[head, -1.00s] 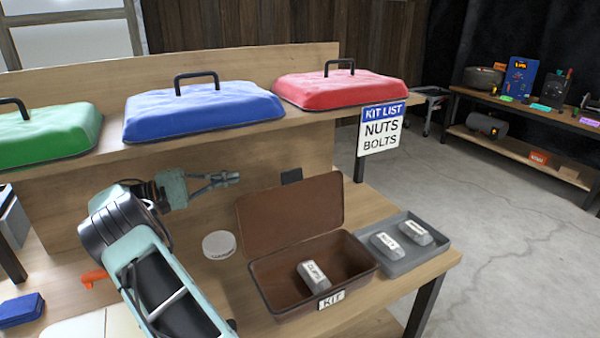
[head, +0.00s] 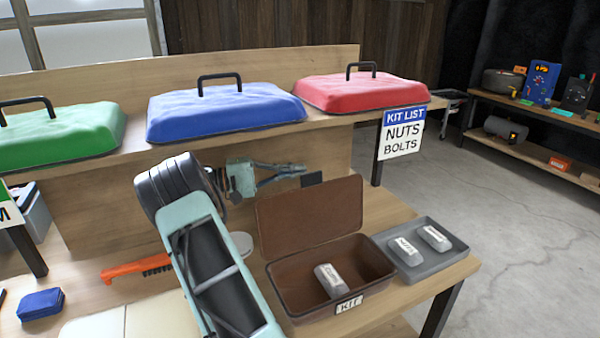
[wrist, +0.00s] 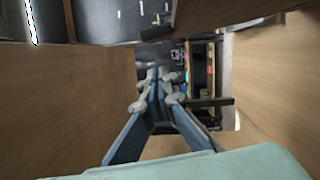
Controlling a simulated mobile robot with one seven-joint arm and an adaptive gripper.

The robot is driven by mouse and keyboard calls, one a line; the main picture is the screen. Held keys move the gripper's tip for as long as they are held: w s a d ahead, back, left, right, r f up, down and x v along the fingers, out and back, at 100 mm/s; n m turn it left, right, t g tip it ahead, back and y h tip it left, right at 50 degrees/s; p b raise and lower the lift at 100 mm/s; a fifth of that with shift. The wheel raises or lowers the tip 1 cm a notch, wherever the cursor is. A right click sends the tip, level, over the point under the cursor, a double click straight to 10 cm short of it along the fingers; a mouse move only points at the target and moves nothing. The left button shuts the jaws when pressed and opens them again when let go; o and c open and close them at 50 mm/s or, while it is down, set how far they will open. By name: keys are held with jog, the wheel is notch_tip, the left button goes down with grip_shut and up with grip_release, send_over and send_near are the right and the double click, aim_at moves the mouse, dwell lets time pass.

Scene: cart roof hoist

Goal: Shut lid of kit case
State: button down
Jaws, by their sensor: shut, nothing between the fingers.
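The brown kit case (head: 287,292) stands on the bench with its lid (head: 311,217) standing open at the back, tilted up. A KIT label is on its front, and one grey-white labelled packet (head: 330,280) lies inside. My gripper (head: 303,169) is shut and empty, behind and above the lid's top left edge, pointing right. It is apart from the lid as far as I can tell. In the wrist view the shut fingers (wrist: 158,78) point along the gap between wooden surfaces, and the case does not show clearly there.
A grey tray (head: 436,262) with two labelled packets stands right of the case. The shelf above carries green, blue (head: 225,112) and red (head: 360,92) covers. A KIT LIST sign (head: 402,133) hangs at the shelf's end. An orange brush (head: 135,268) lies left, and my arm partly hides a white disc.

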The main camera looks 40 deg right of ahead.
jog(key=shift+s+a+r, duration=0.15)
jog(key=shift+s+a, duration=0.1)
jog(key=shift+s, duration=0.4)
jog(key=shift+s+a+r, duration=0.1)
jog(key=shift+s+a, duration=0.15)
jog(key=shift+s, duration=0.35)
jog(key=shift+s, duration=0.1)
